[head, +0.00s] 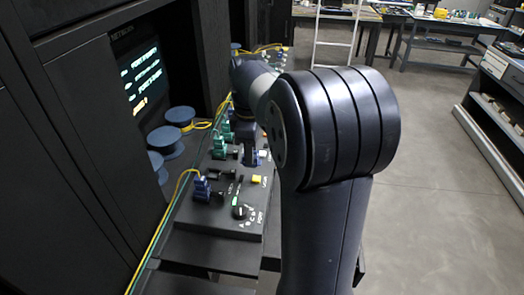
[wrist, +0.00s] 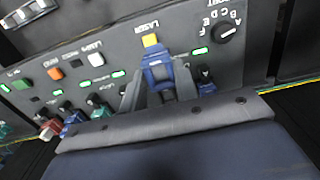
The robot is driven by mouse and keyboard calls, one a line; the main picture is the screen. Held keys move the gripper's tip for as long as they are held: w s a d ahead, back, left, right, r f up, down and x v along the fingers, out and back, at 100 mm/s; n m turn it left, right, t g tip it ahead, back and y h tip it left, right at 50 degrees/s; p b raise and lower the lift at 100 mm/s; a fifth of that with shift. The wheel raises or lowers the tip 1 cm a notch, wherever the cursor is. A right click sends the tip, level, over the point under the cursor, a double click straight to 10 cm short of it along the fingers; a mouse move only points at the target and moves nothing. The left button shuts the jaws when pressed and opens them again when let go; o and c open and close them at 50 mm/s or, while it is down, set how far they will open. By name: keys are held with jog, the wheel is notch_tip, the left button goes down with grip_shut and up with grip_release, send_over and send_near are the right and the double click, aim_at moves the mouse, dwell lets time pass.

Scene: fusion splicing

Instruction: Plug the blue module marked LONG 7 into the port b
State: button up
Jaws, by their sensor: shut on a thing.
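My gripper (wrist: 158,82) is shut on a blue module (wrist: 157,70), which sits between the two grey fingers just below the yellow LASER button in the wrist view. Its marking cannot be read. The module is close to the sloping grey panel (wrist: 105,35); whether it is seated in a port cannot be told. The port letters are too small to read, so I cannot pick out port b. In the head view my arm hides most of the gripper. Another blue module (head: 202,188) stands at the near left of the panel, with a yellow cable.
A rotary knob (head: 240,212) lettered from A stands at the panel's near end. Green modules (head: 221,140) stand farther along it. Blue spools (head: 165,140) and a lit screen (head: 142,77) are at the left. Yellow and green cables run along the panel's left edge.

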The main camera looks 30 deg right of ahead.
jog(key=w+a+p, duration=0.2)
jog(key=w+a, duration=0.6)
jog(key=a, duration=0.1)
jog(key=shift+w+d+f+b, duration=0.15)
jog(key=shift+f+b, duration=0.7)
jog(key=shift+f, duration=0.75)
jog(key=shift+w+a+f+b, duration=0.1)
jog(key=shift+f+b, duration=0.75)
jog(key=shift+f, duration=0.7)
jog(key=shift+p, duration=0.75)
jog(key=shift+f, duration=0.55)
jog(key=o, duration=0.9)
notch_tip(320, 180, up, 11)
